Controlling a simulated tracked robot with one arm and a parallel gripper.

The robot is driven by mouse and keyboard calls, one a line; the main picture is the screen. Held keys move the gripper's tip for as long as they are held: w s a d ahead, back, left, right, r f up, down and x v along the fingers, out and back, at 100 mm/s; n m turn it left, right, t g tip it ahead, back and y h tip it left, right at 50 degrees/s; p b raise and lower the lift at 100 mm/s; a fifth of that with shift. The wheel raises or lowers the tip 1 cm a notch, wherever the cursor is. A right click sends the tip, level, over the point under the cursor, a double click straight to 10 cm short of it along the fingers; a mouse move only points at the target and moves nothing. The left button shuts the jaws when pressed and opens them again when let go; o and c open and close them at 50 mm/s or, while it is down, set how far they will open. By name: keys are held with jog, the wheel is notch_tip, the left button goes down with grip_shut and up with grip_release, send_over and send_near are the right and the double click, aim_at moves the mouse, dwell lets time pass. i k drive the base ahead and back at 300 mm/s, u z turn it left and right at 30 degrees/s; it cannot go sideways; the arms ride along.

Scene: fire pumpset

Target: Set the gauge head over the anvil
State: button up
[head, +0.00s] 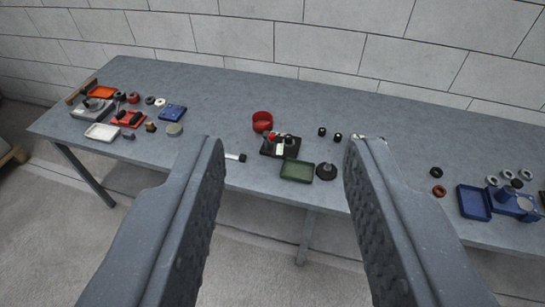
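My gripper (286,150) is open and empty, its two grey fingers reaching up from the bottom of the picture. It is well short of the grey table. Between the fingertips, on the table beyond, stands a dark block with red and white parts (280,146). A round black piece with a short stem (326,171) stands to its right. At the far right is a blue block with a grey round top (515,203). I cannot tell for certain which of these is the gauge head or the anvil. The fingers may hide other small things.
The long grey table (230,85) runs along a white block wall. A red cup (262,121), a green tray (297,170) and a blue tray (473,202) stand on it. Several small parts and trays crowd its left end. Its back strip is clear.

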aim_at(278, 149)
jog(key=z, duration=0.45)
jog(key=k, duration=0.15)
jog(key=u, duration=1.05)
jog(key=i, duration=1.95)
jog(key=z, duration=0.55)
